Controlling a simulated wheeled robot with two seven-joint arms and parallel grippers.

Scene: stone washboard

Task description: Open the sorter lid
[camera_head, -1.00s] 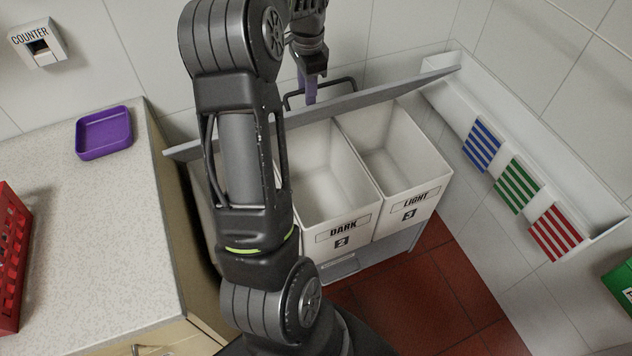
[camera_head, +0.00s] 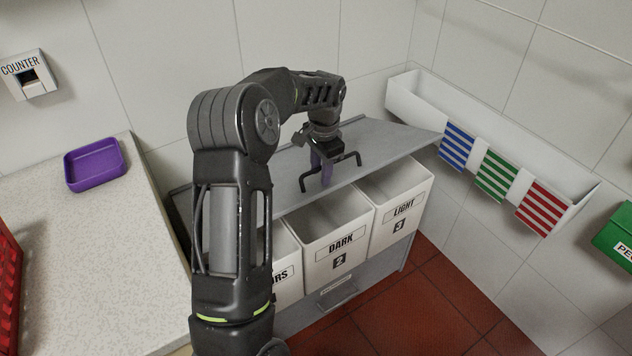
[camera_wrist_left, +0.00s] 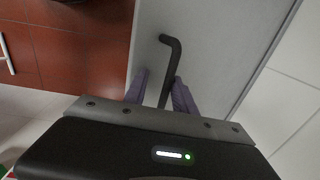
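The grey sorter lid (camera_head: 385,138) slopes above the bins, with its front edge raised and its top face showing. A dark bar handle (camera_head: 348,158) stands on it. My left gripper (camera_head: 323,175) is at the handle, its purple fingers pointing down. In the left wrist view the fingers (camera_wrist_left: 160,79) straddle the handle bar (camera_wrist_left: 170,65), with a gap on the left side. It looks open around the bar; contact on the right is unclear. The lid face (camera_wrist_left: 225,40) also shows there. My right gripper is in neither view.
The sorter holds white bins, among them DARK (camera_head: 345,260) and LIGHT (camera_head: 402,228). My left arm hides part of another bin. A counter (camera_head: 110,270) with a purple tray (camera_head: 95,165) is at left. A wall trough (camera_head: 480,135) with striped cards is at right.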

